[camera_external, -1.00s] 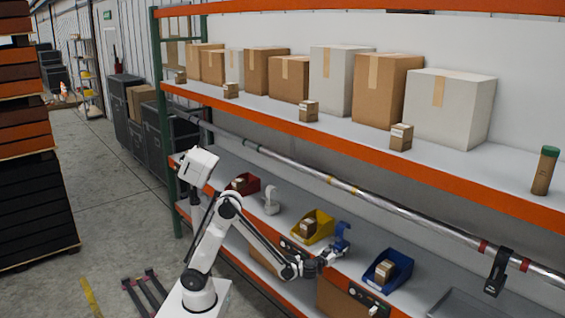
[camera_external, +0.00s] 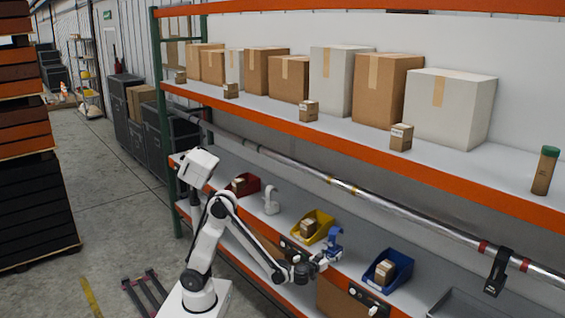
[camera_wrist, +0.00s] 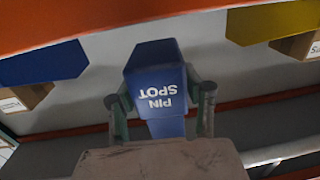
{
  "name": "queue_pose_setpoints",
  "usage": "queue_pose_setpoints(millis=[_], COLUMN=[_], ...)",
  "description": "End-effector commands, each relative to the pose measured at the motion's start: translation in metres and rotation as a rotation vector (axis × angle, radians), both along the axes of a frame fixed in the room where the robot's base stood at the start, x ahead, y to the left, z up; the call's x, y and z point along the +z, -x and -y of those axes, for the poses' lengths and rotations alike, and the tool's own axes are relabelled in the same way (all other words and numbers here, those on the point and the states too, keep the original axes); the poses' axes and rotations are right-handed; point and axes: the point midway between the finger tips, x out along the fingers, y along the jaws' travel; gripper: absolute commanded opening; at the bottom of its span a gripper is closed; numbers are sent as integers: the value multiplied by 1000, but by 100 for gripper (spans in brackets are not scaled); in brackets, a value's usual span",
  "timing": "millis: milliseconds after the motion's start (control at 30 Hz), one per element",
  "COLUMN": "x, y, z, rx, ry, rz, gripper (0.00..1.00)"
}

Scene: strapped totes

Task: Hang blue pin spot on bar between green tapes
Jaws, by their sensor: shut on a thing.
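The blue pin spot (camera_external: 334,241) is in my gripper (camera_external: 322,259), in front of the lower shelf between the yellow bin and the blue bin. In the wrist view the pin spot (camera_wrist: 153,68) shows its "PIN SPOT" lettering upside down, with a finger of my gripper (camera_wrist: 160,108) on each side, shut on it. The metal bar (camera_external: 410,212) runs beneath the upper shelf, apart from the pin spot. It carries yellowish tapes (camera_external: 342,184) near its middle and red tapes (camera_external: 483,246) at right.
A black lamp (camera_external: 497,272) hangs on the bar between the red tapes. A white lamp (camera_external: 271,200) stands on the lower shelf. Red (camera_external: 251,181), yellow (camera_external: 322,219) and blue (camera_external: 371,275) bins stand there too. The upper orange shelf edge (camera_external: 400,163) overhangs the bar.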

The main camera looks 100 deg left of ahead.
Motion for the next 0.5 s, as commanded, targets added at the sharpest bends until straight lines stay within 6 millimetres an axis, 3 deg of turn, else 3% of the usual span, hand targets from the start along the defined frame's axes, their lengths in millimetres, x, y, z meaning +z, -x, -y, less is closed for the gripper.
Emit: queue_pose_setpoints(millis=[500], x=[0], y=[18], z=[24], rx=[-1], ry=[-1], rz=[1], gripper=[11])
